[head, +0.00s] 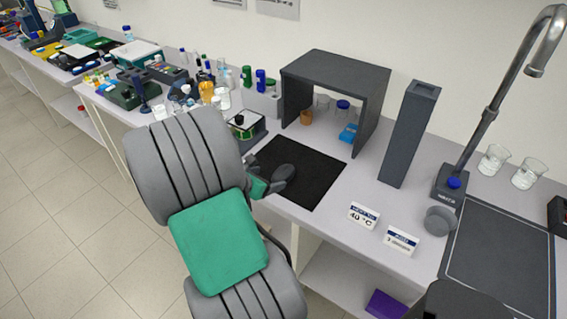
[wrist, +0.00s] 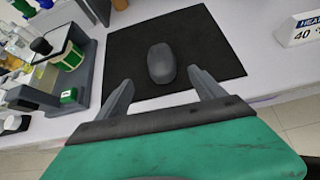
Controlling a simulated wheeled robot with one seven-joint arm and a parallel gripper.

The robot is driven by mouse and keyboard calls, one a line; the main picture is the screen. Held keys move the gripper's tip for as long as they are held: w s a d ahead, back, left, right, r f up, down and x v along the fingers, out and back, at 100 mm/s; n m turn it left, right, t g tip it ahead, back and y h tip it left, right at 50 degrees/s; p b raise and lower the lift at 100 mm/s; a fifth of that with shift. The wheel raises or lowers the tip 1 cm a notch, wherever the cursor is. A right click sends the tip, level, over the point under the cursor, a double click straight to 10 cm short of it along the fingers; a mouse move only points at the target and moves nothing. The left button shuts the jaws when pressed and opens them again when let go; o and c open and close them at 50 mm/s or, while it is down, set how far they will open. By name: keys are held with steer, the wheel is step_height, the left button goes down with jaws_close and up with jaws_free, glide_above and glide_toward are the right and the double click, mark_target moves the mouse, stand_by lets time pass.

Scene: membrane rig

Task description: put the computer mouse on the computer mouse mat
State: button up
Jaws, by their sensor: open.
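The dark grey computer mouse (wrist: 161,62) lies on the black computer mouse mat (wrist: 205,45), near its middle in the wrist view. In the head view the mouse (head: 285,172) shows on the near part of the mat (head: 318,165), partly beside my gripper. My gripper (wrist: 160,76) is open and empty. Its two grey fingers stand apart, and the mouse's near end shows between the tips in the picture. No finger is seen closed on it.
A dark grey shelf hood (head: 335,68) stands behind the mat, and a tall grey column (head: 410,135) to its right. A device with a green vessel (head: 246,125) is close on the left. Small signs (head: 364,215) stand at right. A sink tap (head: 490,110) is farther right.

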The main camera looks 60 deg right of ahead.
mark_target(280, 173)
steer(key=shift+n, duration=0.3)
steer(key=x, duration=0.5)
steer(key=r+p+x, duration=0.1)
steer(key=x, duration=0.2)
steer(key=shift+s+d+f, duration=0.15)
steer(key=shift+s+d, duration=0.1)
steer(key=shift+d, duration=0.15)
steer(key=shift+c, duration=0.6)
steer(key=c, duration=1.5)
